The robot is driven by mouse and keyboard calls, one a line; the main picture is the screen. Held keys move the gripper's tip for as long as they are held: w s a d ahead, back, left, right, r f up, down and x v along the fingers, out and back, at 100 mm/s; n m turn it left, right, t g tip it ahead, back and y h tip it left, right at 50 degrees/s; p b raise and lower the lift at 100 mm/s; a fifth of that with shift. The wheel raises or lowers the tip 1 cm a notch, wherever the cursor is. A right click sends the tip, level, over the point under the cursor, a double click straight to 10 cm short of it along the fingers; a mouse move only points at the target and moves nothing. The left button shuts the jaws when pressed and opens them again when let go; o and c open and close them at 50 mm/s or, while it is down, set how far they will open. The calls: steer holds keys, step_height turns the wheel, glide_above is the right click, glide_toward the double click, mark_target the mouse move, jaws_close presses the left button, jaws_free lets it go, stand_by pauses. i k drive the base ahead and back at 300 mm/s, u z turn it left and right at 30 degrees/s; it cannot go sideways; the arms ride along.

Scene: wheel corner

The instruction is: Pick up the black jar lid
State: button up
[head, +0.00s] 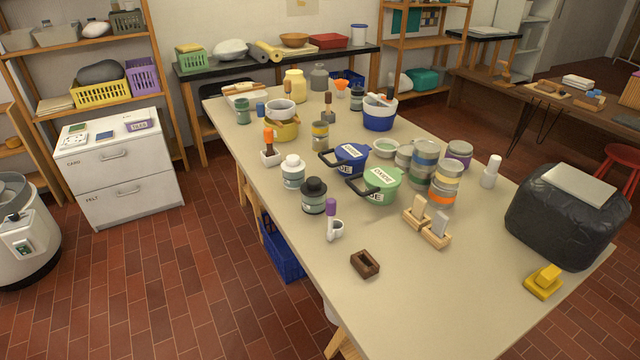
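The black jar lid (315,188) has a wide rim and a raised knob. It sits on top of a grey-green jar with a pale label (314,205). The jar stands upright near the left edge of the long beige table (400,310), about halfway along it. A similar jar with a white lid (292,163) stands just behind and to its left. My gripper is not in view.
Close right of the black-lidded jar are a green tub with a black handle (380,186) and a blue tub (350,158). A small white holder with a purple-topped tool (333,222) stands in front. Stacked tins (425,160) stand farther right. The near table is mostly clear around a brown wooden box (365,264).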

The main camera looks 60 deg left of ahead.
mark_target(313, 187)
steer(key=u, duration=0.45)
steer(key=i, duration=0.15)
steer(key=u, duration=0.05)
steer(key=k, duration=0.25)
steer(key=u, duration=3.35)
steer(key=k, duration=0.3)
steer(key=u, duration=0.3)
